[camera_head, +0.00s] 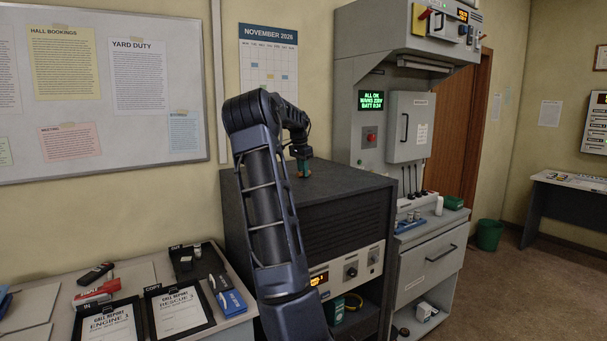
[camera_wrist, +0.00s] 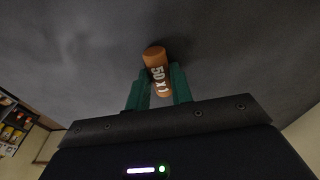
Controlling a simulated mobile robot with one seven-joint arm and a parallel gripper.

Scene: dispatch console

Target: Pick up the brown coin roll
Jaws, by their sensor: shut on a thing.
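The brown coin roll (camera_wrist: 156,62) shows in the wrist view, marked "50 x 1" in white. It is between the two green fingers of my gripper (camera_wrist: 160,85), which is shut on it. The roll's far end sticks out past the fingertips. In the head view my gripper (camera_head: 302,168) points down at the top of the dark grey cabinet (camera_head: 335,180), with a small brown bit of the roll (camera_head: 303,175) at the fingertips. I cannot tell whether the roll touches the cabinet top.
A desk at the lower left holds clipboards (camera_head: 180,309), a black tray (camera_head: 198,262) and a red stapler-like item (camera_head: 97,294). A grey console unit (camera_head: 408,125) stands to the right of the cabinet. The cabinet top around my gripper looks clear.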

